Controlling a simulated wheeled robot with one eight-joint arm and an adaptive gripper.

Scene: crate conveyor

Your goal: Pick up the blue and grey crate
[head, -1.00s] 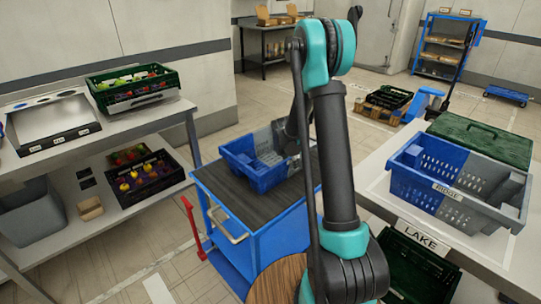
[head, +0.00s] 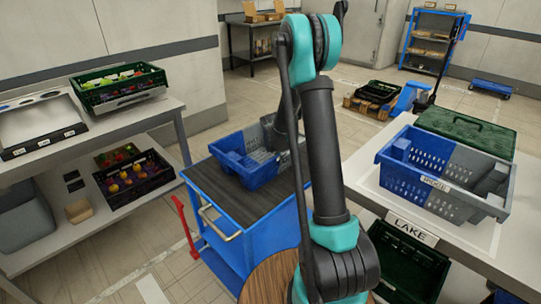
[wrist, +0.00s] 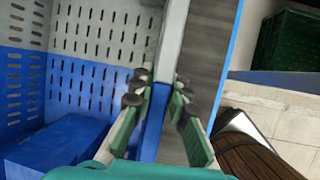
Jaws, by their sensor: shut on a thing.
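A blue and grey crate (head: 262,174) is on the dark top of a blue cart in the head view, with blue contents inside. My arm hides part of its right side. In the wrist view its slotted blue and grey wall (wrist: 88,85) fills the left, with a blue box (wrist: 55,148) inside. My gripper (wrist: 158,102) is shut on the crate's side wall, one green finger on each side of it. I cannot tell whether the crate rests on the cart or is slightly raised. A second blue and grey crate (head: 405,178) with a label stands on the right table.
The blue cart (head: 275,232) has a handle at its front left. Shelves (head: 165,110) with produce crates stand at the left. Open floor lies behind the cart.

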